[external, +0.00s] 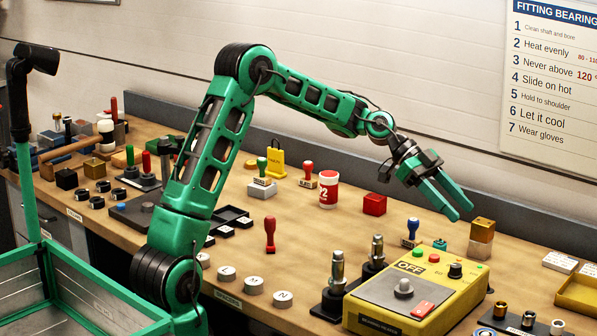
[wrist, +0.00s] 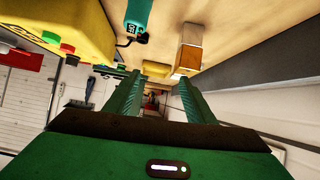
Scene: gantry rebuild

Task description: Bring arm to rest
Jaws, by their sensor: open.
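My gripper (external: 455,205) is at the end of my green arm, raised above the right half of the bench. Its two green fingers are apart and nothing is between them. In the wrist view, my gripper (wrist: 158,90) shows both fingers spread, with the bench and floor beyond. The arm bends up at the elbow and reaches out to the right. The fingertips stand apart from the things on the bench, above and left of a stacked wood-and-brass block (external: 482,236). This block also shows in the wrist view (wrist: 188,58).
A yellow bearing heater (external: 415,290) stands below the gripper at the bench's front. A red block (external: 374,205), a red-and-white can (external: 328,190) and stamps, including a blue one (external: 411,232), stand nearby. A yellow tray (external: 580,295) lies at right. The air around the gripper looks free.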

